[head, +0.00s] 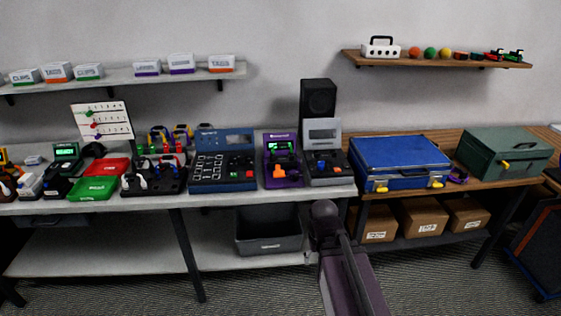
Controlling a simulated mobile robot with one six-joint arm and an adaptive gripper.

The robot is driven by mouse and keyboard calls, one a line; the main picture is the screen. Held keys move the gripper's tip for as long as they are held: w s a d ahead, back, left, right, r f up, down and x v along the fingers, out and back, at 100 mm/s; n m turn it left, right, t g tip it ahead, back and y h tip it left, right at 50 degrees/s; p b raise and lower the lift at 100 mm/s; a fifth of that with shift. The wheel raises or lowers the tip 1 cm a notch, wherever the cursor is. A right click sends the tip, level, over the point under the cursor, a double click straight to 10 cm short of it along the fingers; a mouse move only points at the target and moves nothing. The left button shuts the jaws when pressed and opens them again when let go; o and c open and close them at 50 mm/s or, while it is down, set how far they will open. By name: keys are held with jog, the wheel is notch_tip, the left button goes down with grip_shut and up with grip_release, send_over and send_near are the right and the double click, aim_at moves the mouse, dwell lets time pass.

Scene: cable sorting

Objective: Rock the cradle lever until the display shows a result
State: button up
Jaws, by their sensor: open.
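A purple device (270,180) stands on the left-hand bench, with a lit green display (283,146) and an orange part (279,171) at its front. To its right is a grey device (315,181) with an upright panel bearing a pale grey display (323,134). Small blue, red and orange parts (323,167) sit on its deck. I cannot tell which device carries the cradle lever, and any text on the displays is too small to read. My arm rises at the bottom centre, in front of the bench. My gripper does not show.
A dark blue control panel (221,175) stands left of the purple device. A black speaker (318,98) is behind the grey one. A blue case (400,155) and a green toolbox (505,150) sit on the wooden bench. A grey bin (269,244) is on the lower shelf.

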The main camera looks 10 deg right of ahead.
grip_shut()
dwell(1.4)
